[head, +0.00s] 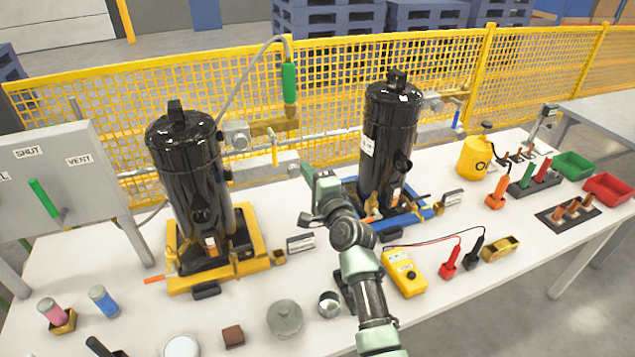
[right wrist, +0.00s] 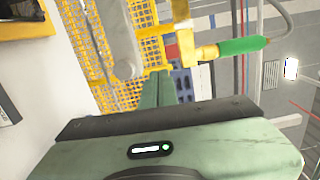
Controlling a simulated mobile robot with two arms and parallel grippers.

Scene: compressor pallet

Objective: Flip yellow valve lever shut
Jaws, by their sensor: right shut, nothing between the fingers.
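The yellow valve lever (head: 275,150) hangs straight down below a brass fitting (head: 275,128) on the pipe between the two black tanks in the head view. My right gripper (head: 308,172) is shut and empty, a little right of and below the lever in the picture, apart from it. In the right wrist view its closed fingers (right wrist: 156,88) point toward the pipework. There the brass fitting (right wrist: 200,52) and a green hose grip (right wrist: 243,45) show beyond the fingertips; I cannot clearly tell the lever from the yellow parts behind. My left gripper is not in view.
A black tank (head: 188,170) stands left and another (head: 388,140) right of my right arm. Yellow mesh fence (head: 345,75) runs behind the pipes. A yellow meter (head: 404,272), a lidded pot (head: 284,318) and small parts lie on the white table (head: 255,285). A blue lever (head: 457,119) hangs farther right.

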